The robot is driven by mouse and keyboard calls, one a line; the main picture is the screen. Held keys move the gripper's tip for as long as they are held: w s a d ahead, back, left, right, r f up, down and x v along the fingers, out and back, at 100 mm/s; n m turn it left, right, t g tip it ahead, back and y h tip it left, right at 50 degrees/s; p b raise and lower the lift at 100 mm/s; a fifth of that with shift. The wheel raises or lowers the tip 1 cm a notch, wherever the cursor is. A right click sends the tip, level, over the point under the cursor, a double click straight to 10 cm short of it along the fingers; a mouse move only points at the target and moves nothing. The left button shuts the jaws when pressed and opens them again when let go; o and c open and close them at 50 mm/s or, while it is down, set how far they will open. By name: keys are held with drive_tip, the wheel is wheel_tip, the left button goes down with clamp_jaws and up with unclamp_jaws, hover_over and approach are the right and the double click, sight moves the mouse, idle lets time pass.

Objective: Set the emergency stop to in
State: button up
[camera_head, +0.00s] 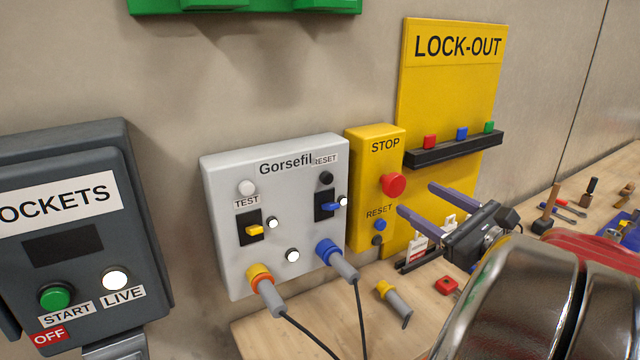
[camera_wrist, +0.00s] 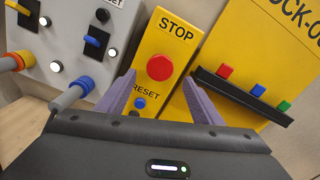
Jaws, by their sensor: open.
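The emergency stop is a red round button (camera_head: 393,184) on a yellow box (camera_head: 362,215) marked STOP, fixed to the wall. It also shows in the wrist view as the red button (camera_wrist: 160,67). How far the button stands out is hard to tell from the front. A blue RESET button (camera_head: 380,225) sits below it on the same box. My gripper (camera_head: 420,200) is open and empty, with purple fingers in front of the box. In the wrist view the fingers (camera_wrist: 160,88) lie either side of the lower part of the box, with the red button a little above and between their tips.
Left of the box is a grey Gorsefil panel (camera_head: 225,215) with switches and two plugged cables. Right is a yellow LOCK-OUT board (camera_head: 450,80) with a black shelf (camera_head: 455,151). A loose plug (camera_head: 393,297) and a red block (camera_head: 447,286) lie on the bench below.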

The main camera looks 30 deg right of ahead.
sight(397, 187)
drive_tip(key=shift+w+a, duration=0.1)
drive_tip(key=shift+w, duration=3.15)
drive_tip(key=shift+c, duration=0.3)
drive_tip(key=c, duration=1.5)
drive_tip(key=shift+o, duration=0.2)
drive_tip(key=shift+w, duration=0.5)
drive_tip(key=shift+a, duration=0.1)
drive_tip(key=o, duration=1.5)
drive_tip(key=shift+w, duration=0.1)
